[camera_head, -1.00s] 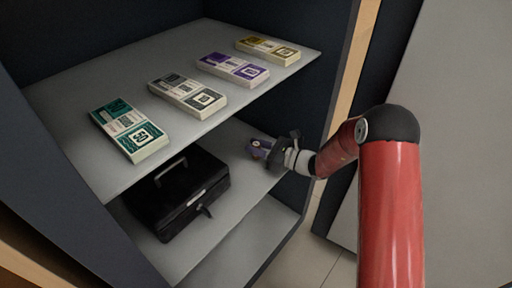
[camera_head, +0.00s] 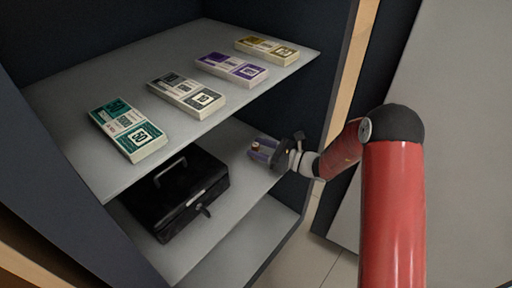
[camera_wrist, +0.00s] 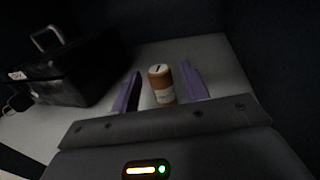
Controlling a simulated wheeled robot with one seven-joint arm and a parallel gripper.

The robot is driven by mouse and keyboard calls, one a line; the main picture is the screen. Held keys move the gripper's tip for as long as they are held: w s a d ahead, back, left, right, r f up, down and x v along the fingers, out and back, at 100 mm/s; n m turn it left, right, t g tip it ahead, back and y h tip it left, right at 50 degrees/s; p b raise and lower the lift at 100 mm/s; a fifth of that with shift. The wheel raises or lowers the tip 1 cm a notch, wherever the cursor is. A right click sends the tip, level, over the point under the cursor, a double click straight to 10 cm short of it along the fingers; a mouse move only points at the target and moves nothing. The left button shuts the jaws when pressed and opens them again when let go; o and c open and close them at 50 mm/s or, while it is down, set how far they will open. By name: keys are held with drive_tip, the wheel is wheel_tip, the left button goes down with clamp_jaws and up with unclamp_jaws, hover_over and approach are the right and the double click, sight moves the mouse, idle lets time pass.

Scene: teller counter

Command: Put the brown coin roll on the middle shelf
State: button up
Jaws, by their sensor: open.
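The brown coin roll (camera_wrist: 161,85) stands upright on the middle shelf (camera_head: 232,157) in the wrist view, between the two purple fingers of my gripper (camera_wrist: 159,86). Gaps show on both sides of it, so my gripper is open around it. In the head view my gripper (camera_head: 262,150) is over the right part of the middle shelf, and a small bit of the coin roll (camera_head: 256,146) shows between the fingers. Whether the roll's base touches the shelf is hard to see, but it looks set down.
A black cash box (camera_head: 178,195) with a handle sits on the middle shelf to the left. The top shelf (camera_head: 150,75) above holds several banknote bundles (camera_head: 188,94). A lower shelf (camera_head: 265,232) lies below. The cabinet's wooden edge (camera_head: 345,85) is right of my gripper.

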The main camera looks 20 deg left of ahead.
drive_tip(key=s+d, duration=0.1)
drive_tip(key=d, duration=1)
drive_tip(key=s+d+r+n+g+h, duration=0.4)
drive_tip(key=s+r+n+h, duration=0.3)
drive_tip(key=s+r+n, duration=0.55)
drive_tip(key=s+d+r+n+t+h, duration=0.2)
drive_tip(key=s+d+n+t+h, duration=0.1)
drive_tip(key=s+d+h, duration=0.2)
drive_tip(key=s+d+r+n+t+h, duration=0.3)
drive_tip(key=s+d, duration=0.6)
drive_tip(key=d, duration=0.4)
drive_tip(key=n+t+h, duration=0.1)
drive_tip(key=h, duration=0.1)
drive_tip(key=shift+s+r+h+b, duration=0.15)
drive_tip(key=shift+s+h+b, duration=0.2)
drive_tip(key=shift+h, duration=0.05)
